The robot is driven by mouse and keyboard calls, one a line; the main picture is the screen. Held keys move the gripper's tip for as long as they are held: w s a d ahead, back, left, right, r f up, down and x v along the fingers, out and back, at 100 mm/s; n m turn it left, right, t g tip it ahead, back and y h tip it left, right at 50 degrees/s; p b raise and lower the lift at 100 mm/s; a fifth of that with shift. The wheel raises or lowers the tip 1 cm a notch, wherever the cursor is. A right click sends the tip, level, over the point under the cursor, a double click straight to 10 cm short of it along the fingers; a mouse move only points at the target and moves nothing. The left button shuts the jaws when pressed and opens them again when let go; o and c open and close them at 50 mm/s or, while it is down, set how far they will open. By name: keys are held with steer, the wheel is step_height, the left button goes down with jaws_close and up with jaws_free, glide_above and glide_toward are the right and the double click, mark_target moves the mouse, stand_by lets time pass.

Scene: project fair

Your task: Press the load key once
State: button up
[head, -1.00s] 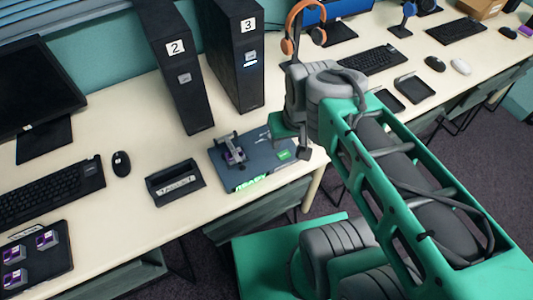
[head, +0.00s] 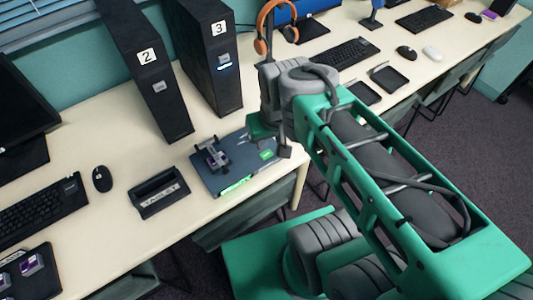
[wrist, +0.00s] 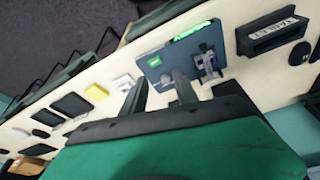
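A dark blue-grey device (head: 210,180) lies flat near the table's front edge. A small green key (head: 266,154) is on its right part; its lettering is too small to read. It also shows in the wrist view (wrist: 155,62). A lit green display strip (head: 237,187) runs along the front edge, and a grey-and-purple fixture (head: 213,154) stands on top. My gripper (wrist: 160,83) is empty, with its two dark fingers apart. In the wrist view the fingertips are close to the device, beside the green key. In the head view my arm partly hides them.
Dark towers marked 2 (head: 157,90) and 3 (head: 217,65) stand behind the device. A black labelled tray (head: 158,193) is to its left. Headphones on a stand (head: 262,42) are behind my arm. Shallow black trays (head: 388,79) lie to the right.

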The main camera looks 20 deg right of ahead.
jaws_close()
stand_by(1.4)
